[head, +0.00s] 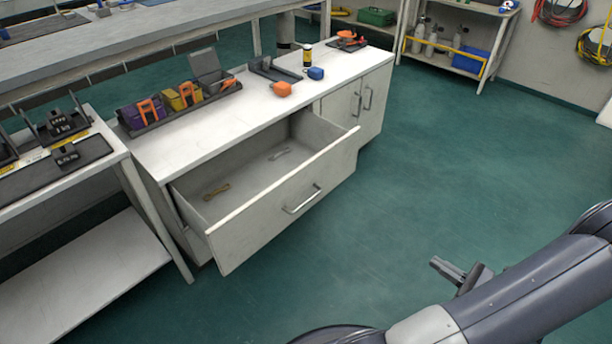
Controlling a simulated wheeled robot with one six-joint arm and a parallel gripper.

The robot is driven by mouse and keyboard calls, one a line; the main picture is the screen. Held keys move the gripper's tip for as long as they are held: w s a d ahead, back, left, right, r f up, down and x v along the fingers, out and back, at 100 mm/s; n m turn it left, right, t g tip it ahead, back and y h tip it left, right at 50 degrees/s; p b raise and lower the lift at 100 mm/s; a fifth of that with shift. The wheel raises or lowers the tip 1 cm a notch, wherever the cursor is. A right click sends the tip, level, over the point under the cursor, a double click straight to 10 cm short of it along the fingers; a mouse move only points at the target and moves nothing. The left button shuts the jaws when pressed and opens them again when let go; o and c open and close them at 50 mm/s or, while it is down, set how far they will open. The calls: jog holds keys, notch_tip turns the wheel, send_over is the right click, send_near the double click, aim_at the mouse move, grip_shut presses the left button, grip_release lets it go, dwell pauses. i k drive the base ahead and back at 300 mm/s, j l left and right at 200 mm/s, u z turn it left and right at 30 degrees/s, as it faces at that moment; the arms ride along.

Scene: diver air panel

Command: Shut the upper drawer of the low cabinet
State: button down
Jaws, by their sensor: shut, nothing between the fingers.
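The low cabinet (376,67) is white, with its top and front showing in the head view. Its upper drawer (262,224) stands pulled far out. The drawer front has a silver bar handle (303,200). Inside the drawer lie a brass-coloured wrench-like piece (216,192) and a grey one (280,154). My gripper (437,264) is at the lower right, over the green floor, shut and empty. It is clear of the drawer, to the right of the drawer front and apart from it.
A bench (100,185) stands close on the left. The green floor (450,150) right of the cabinet is clear.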

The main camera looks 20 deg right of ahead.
aim_at(265, 196)
jog(key=i+j, duration=0.3)
jog(key=i, duration=0.15)
jog(key=i+j, duration=0.25)
jog(key=i, duration=0.2)
